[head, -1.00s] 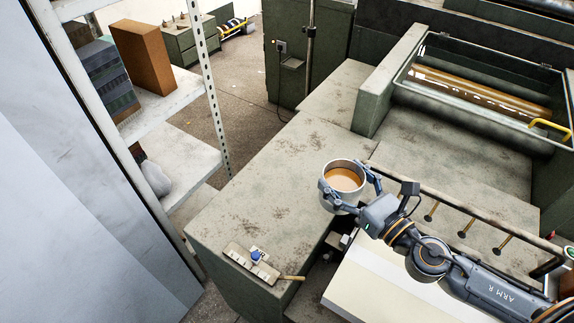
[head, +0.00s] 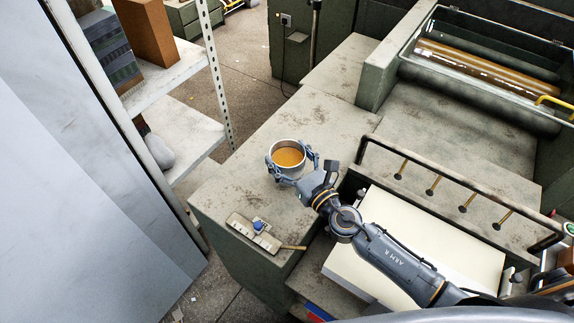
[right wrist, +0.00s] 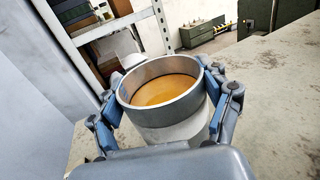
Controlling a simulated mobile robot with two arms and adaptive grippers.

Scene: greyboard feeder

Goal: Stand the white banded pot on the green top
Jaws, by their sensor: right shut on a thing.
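The white banded pot (head: 286,157) has a grey metal rim band and holds an orange-brown content. In the right wrist view the pot (right wrist: 165,103) sits upright between the two blue-padded fingers. My right gripper (head: 291,168) is shut on it, over the worn green top (head: 330,100). I cannot tell whether the pot's base touches the top; the gripper hides its lower part. My left gripper is not in view.
A small board with a blue item (head: 257,227) and a wooden-handled tool (head: 292,247) lie near the top's front edge. A metal shelf (head: 190,137) stands at the left. The top behind the pot is clear.

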